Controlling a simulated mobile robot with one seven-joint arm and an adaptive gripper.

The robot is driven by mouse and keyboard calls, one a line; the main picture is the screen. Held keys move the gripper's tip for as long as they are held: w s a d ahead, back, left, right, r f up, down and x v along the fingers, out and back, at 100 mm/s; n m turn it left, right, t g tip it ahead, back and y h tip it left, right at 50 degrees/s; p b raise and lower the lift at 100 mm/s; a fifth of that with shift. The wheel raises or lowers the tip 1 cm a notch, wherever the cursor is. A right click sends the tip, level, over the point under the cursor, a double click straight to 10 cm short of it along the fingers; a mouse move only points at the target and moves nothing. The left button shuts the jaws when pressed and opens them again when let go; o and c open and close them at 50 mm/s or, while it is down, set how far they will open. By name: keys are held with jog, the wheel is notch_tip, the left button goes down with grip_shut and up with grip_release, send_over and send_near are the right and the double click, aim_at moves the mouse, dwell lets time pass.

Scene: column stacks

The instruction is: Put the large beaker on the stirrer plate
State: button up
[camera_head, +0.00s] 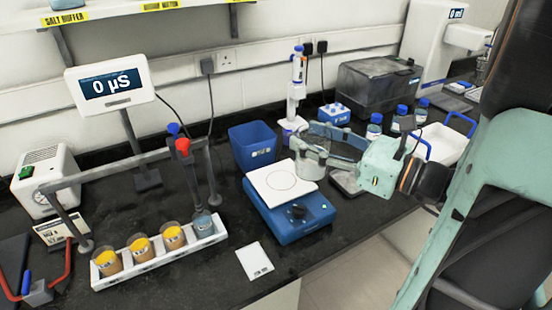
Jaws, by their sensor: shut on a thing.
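The stirrer plate is a blue unit (304,221) with a white square top (275,190), a marked circle and a dark front knob, at the middle of the bench. The large beaker (312,169) is clear glass and roughly upright. My gripper (318,146) reaches in from the right and is shut on the beaker near its upper part. In the picture the beaker is at the back right corner of the white top, right of the circle. Its height above the bench is hard to tell. The fingers hide part of the beaker.
A blue bin (252,146) stands behind the plate, and a pipette on a stand (295,95) beyond it. Blue-capped bottles (374,127) and a white tray (445,145) are at right. A white rack (160,252) with several small beakers is at left. A white card (254,261) lies in front.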

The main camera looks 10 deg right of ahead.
jog(key=shift+s+d+r+p, duration=0.45)
jog(key=shift+s+d+r, duration=0.3)
jog(key=shift+d, duration=0.2)
jog(key=w+a+f+b, duration=0.2)
jog(key=w+f+b, duration=0.1)
jog(key=w+f, duration=0.1)
jog(key=w+a+f+b, duration=0.1)
jog(key=w+f+b, duration=0.3)
jog(key=w+a+f+b, duration=0.2)
jog(key=w+f+b, duration=0.2)
jog(key=shift+w+a+f, duration=0.25)
jog(key=shift+w+a, duration=0.05)
jog(key=shift+a, duration=0.05)
jog(key=shift+f, duration=0.2)
jog(key=shift+f+b, duration=0.25)
jog(key=shift+b, duration=0.1)
jog(key=o, duration=1.4)
jog(key=shift+r+m, duration=0.1)
jog(key=shift+m, duration=0.2)
jog(key=shift+r, duration=0.1)
